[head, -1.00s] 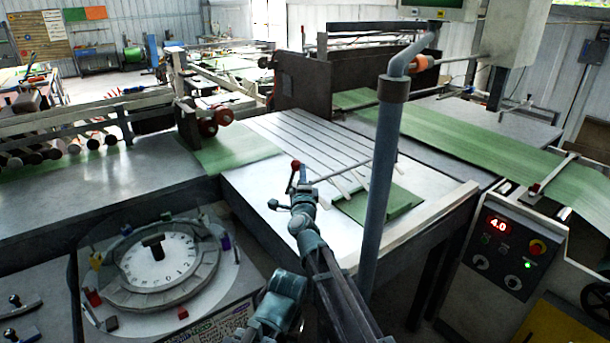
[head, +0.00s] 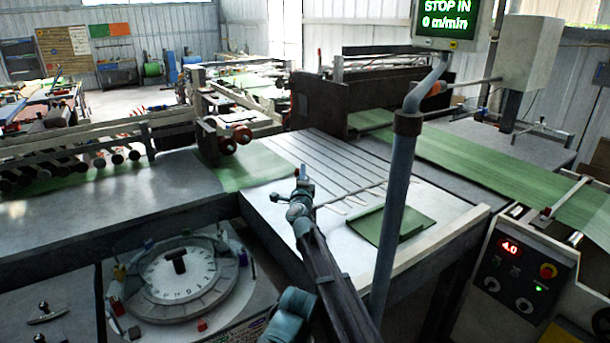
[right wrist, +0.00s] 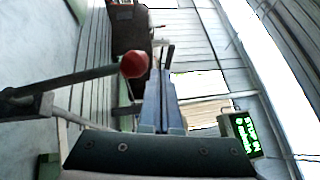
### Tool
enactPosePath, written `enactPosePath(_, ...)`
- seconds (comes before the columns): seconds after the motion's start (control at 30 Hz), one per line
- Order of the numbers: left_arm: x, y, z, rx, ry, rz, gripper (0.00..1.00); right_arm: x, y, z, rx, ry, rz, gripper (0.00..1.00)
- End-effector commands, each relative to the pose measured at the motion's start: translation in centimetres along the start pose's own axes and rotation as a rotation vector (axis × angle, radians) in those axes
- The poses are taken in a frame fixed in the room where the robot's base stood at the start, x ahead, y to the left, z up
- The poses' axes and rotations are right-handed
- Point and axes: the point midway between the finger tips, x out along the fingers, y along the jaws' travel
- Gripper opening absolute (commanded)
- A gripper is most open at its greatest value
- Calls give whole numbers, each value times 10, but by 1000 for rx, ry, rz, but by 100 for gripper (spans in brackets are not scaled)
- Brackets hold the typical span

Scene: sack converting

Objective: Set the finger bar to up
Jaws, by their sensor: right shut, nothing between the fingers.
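The finger bar (head: 352,194) is a thin rod across the slatted metal table, with several pale fingers (head: 355,203) along it. Whether the fingers are raised or lowered is too small to tell. My right gripper (head: 303,174) is shut and empty at the bar's left end. It hides most of the lever there. In the right wrist view, the lever's red ball knob (right wrist: 134,64) sits on a dark rod, just left of my shut fingers (right wrist: 160,90). I cannot tell if they touch. My left gripper is not in view.
A grey upright post (head: 394,210) stands right of my right arm. A green sheet (head: 395,223) lies on the table behind it. A dial plate (head: 180,275) is at lower left, a control panel (head: 520,270) at right. The monitor (head: 447,20) reads "STOP IN 0 m/min".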

Motion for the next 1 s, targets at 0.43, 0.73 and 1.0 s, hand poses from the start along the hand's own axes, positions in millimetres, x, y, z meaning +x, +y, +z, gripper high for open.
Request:
enactPosePath(0.43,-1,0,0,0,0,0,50,-1,-1,-1,-1,0,0,0)
enactPosePath(0.73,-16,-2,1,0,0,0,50,-15,-20,-15,-1,1,0,0)
enactPosePath(1.0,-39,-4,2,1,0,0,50,-59,-52,-16,-1,-1,0,0)
